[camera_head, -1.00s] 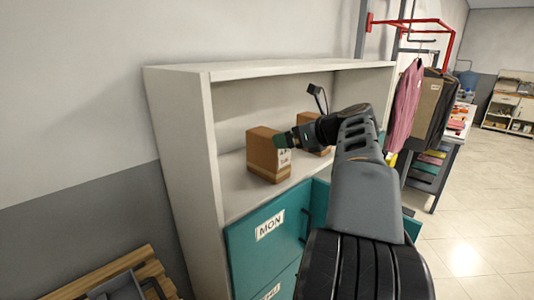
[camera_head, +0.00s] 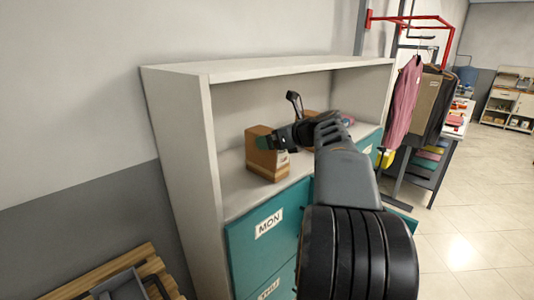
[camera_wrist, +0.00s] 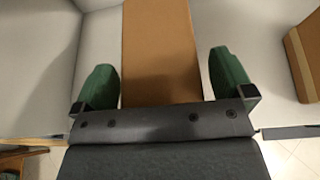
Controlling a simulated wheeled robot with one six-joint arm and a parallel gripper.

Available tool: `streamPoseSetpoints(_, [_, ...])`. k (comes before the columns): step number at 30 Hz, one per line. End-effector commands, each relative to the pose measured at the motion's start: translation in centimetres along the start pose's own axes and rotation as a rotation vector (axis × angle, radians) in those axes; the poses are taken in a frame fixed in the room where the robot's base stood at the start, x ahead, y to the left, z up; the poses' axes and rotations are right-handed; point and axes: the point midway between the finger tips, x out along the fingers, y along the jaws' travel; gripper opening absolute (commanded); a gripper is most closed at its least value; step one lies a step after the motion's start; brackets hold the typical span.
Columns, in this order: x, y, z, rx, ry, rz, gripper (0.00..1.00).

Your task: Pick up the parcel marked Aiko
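A brown cardboard parcel (camera_head: 264,160) stands upright on the open shelf above the teal drawers, with a pale label partly hidden on its front. I cannot read a name on it. My gripper (camera_head: 268,142) is at this parcel's front and upper part. In the wrist view my gripper (camera_wrist: 162,82) has its two green fingers spread, one on each side of the parcel (camera_wrist: 162,45), with small gaps showing beside it. A second brown parcel (camera_wrist: 305,55) stands to the right in the wrist view. In the head view it is mostly hidden behind my arm.
The shelf unit's side wall (camera_head: 184,160) and top board (camera_head: 270,67) enclose the shelf. A teal drawer marked MON (camera_head: 268,228) is below. Clothes (camera_head: 405,98) hang on a rack at right.

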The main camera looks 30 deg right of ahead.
Motion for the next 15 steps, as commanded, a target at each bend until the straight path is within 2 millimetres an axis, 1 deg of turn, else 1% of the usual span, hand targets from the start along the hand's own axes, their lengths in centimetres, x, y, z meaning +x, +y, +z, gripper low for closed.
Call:
streamPoseSetpoints(1, [-0.02,0.00,0.01,0.000,0.000,0.000,0.94])
streamPoseSetpoints(2, [-0.02,0.00,0.01,0.000,0.000,0.000,0.91])
streamPoseSetpoints(15, [-0.04,0.01,0.04,0.000,0.000,0.000,0.49])
